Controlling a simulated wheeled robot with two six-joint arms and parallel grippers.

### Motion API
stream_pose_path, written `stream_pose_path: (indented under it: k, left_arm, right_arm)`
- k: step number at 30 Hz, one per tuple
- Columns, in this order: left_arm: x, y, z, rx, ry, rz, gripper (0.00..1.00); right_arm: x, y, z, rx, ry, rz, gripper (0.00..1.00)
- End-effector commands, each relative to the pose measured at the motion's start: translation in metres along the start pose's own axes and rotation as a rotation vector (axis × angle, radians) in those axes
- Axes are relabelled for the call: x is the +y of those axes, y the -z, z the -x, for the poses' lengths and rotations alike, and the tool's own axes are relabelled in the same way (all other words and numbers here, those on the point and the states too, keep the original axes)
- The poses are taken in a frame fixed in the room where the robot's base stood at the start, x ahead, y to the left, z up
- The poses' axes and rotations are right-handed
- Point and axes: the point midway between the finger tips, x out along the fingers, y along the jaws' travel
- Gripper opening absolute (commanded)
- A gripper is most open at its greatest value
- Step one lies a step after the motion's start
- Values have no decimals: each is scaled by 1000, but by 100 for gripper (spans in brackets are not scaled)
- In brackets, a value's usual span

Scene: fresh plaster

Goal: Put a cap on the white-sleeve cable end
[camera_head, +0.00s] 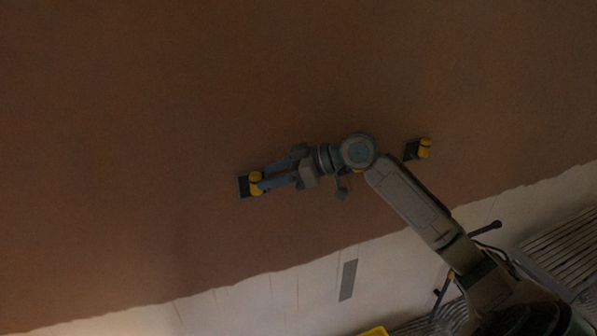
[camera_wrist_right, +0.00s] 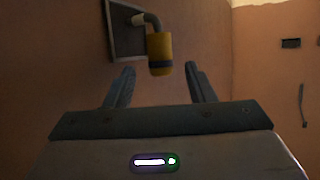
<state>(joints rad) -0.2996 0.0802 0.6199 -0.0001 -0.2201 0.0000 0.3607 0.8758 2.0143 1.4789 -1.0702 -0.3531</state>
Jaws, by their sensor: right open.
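My right gripper (camera_head: 263,178) is open at the left wall box (camera_head: 243,189), with its fingers reaching a yellow cap (camera_head: 256,176). In the right wrist view my gripper (camera_wrist_right: 159,68) has one finger on each side of the yellow cap (camera_wrist_right: 160,48), with gaps visible. The cap has a dark band and hangs upright at the end of a grey cable (camera_wrist_right: 153,21). The cable bends down out of the recessed wall box (camera_wrist_right: 124,45), and a white sleeve (camera_wrist_right: 137,19) shows on it near the box. The cable end inside the cap is hidden. My left gripper is not in view.
A second wall box (camera_head: 410,150) with a yellow cap (camera_head: 425,148) sits to the right. The brown plaster wall (camera_head: 150,120) around them is bare. A yellow object (camera_head: 374,331) shows at the bottom edge, and slatted stacks (camera_head: 565,250) stand at the lower right.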

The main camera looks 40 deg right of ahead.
Motion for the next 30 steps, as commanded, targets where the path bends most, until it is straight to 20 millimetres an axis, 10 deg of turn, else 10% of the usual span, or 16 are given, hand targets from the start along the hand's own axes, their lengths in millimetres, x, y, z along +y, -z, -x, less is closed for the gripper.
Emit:
stream_pose_path:
  k: [30]
  left_arm:
    - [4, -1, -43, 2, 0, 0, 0]
  right_arm:
    - [-2, 0, 65, -2, 1, -2, 50]
